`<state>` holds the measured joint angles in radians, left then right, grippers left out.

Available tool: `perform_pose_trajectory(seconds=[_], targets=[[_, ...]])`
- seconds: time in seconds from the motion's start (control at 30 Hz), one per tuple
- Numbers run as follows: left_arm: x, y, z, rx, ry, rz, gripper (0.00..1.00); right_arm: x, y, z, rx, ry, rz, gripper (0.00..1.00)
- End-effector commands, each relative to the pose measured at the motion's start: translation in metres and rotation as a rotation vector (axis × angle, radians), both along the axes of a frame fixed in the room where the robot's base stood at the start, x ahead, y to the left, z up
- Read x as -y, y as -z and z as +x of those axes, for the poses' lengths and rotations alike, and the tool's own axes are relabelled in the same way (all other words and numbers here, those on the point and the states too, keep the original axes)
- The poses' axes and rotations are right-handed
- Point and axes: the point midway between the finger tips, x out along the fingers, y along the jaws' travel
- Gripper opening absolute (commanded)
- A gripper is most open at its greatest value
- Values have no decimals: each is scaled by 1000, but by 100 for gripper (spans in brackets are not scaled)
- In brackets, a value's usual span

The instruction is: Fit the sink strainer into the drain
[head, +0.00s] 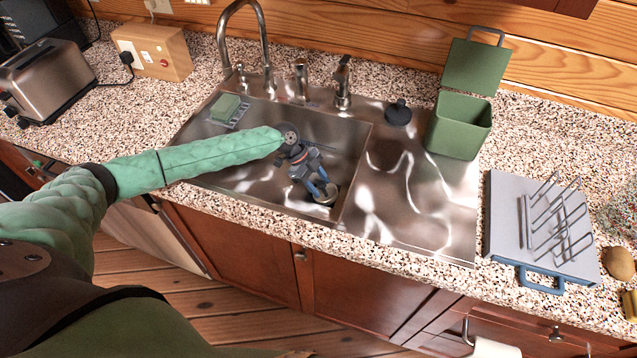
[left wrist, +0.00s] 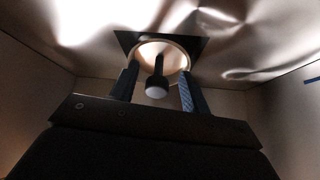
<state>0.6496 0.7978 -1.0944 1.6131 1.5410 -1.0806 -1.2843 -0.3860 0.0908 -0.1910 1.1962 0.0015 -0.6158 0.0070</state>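The sink strainer (head: 323,197) is a small round metal cup low in the sink basin, near its front right corner. In the left wrist view its pale ring (left wrist: 178,50) shows against a dark square patch (left wrist: 127,40) at the drain, and a dark stem with a round knob (left wrist: 157,88) rises from its middle. My left gripper (head: 321,189) reaches down into the basin over the strainer. Its two fingers stand apart on either side of the knob, with gaps visible, tips near the ring's sides. Whether the strainer is seated is unclear. My right gripper is out of view.
The basin walls (head: 355,165) stand close around my left gripper. The faucet (head: 265,45) rises behind the basin. A green sponge (head: 226,106) sits at the back left; a black stopper (head: 398,112) and green bin (head: 460,125) stand right. The drainboard (head: 410,190) is clear.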

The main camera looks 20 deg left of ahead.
Motion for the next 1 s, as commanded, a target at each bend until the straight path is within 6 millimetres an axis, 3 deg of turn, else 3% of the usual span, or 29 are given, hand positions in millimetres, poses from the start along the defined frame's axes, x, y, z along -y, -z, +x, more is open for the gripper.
perform_pose_trajectory(seconds=[0.5, 0.6, 1.0], targets=[[-5, -8, 1, 1, -1, 0, 46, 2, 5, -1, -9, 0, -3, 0], [-13, -17, 3, 1, -1, 0, 46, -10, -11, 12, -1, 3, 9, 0], [-50, -70, 8, 1, 1, 1, 46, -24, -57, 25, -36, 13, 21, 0]])
